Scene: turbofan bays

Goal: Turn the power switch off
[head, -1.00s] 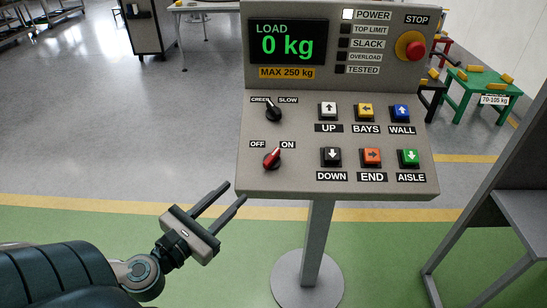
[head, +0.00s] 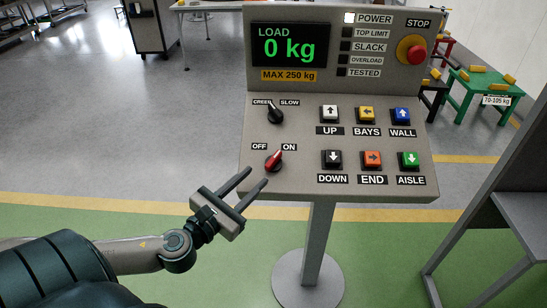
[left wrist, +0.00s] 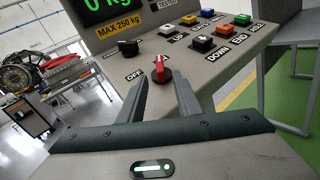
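The power switch (head: 274,160) is a red rotary knob at the lower left of the grey control panel (head: 300,188), between the OFF and ON labels. Its pointer is turned toward ON, and the POWER lamp (head: 349,17) is lit white. My left gripper (head: 257,178) is open and empty, just in front of and below left of the knob. In the left wrist view the red knob (left wrist: 160,70) shows between and beyond the two fingertips, apart from them. My right gripper is in neither view.
A black CREEP/SLOW knob (head: 275,113) sits right above the switch. Several push buttons, including UP (head: 329,112) and DOWN (head: 332,158), lie to the right. A red STOP button (head: 412,49) is at the top right. The floor left of the panel is clear.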

